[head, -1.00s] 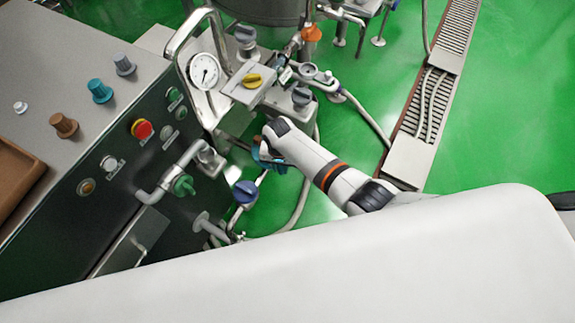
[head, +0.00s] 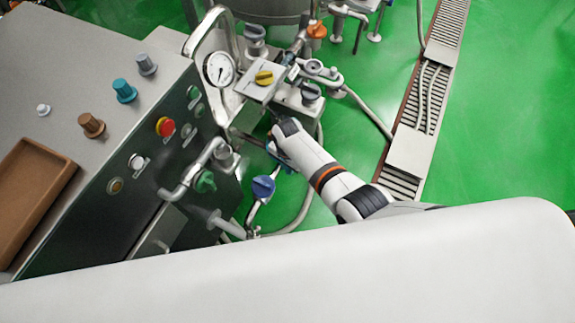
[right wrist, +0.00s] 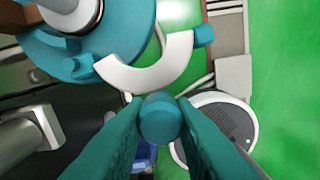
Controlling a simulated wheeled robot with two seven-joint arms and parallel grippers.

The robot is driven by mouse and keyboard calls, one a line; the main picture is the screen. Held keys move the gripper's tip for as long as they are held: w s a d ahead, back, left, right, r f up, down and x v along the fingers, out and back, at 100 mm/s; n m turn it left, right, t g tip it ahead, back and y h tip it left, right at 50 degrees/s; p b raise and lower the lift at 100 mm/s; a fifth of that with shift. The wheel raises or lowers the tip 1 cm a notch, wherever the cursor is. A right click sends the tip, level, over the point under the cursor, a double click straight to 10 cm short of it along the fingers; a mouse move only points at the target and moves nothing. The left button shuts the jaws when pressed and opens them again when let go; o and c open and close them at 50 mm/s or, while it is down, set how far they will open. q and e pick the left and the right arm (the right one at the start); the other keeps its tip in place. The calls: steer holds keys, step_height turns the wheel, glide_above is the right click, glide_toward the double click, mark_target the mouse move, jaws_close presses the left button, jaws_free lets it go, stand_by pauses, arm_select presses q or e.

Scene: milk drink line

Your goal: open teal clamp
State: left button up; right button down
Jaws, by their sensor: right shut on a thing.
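The teal clamp (right wrist: 115,35) fills the upper left of the right wrist view, a teal ring around a metal pipe with a pale curved band ending in teal tabs. My right gripper (right wrist: 160,122) has its two teal fingers shut on a round teal knob (right wrist: 160,118) just below the band. How the knob joins the clamp is hidden. In the head view, my right gripper (head: 277,147) reaches in under the pipework, and its fingertips and most of the clamp are hidden. My left gripper is not in view.
A dark control cabinet (head: 150,170) with knobs and a red button (head: 166,127) stands at left. A pressure gauge (head: 220,70), a yellow-knobbed block (head: 264,77) and a blue valve knob (head: 263,187) crowd the gripper. Green floor (head: 510,110) is clear at right.

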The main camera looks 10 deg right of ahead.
stand_by(0.3)
steer(key=c, duration=1.2)
jaws_free()
steer(key=shift+c, duration=0.2)
step_height(320, 180, up, 12)
steer(key=p, duration=0.1)
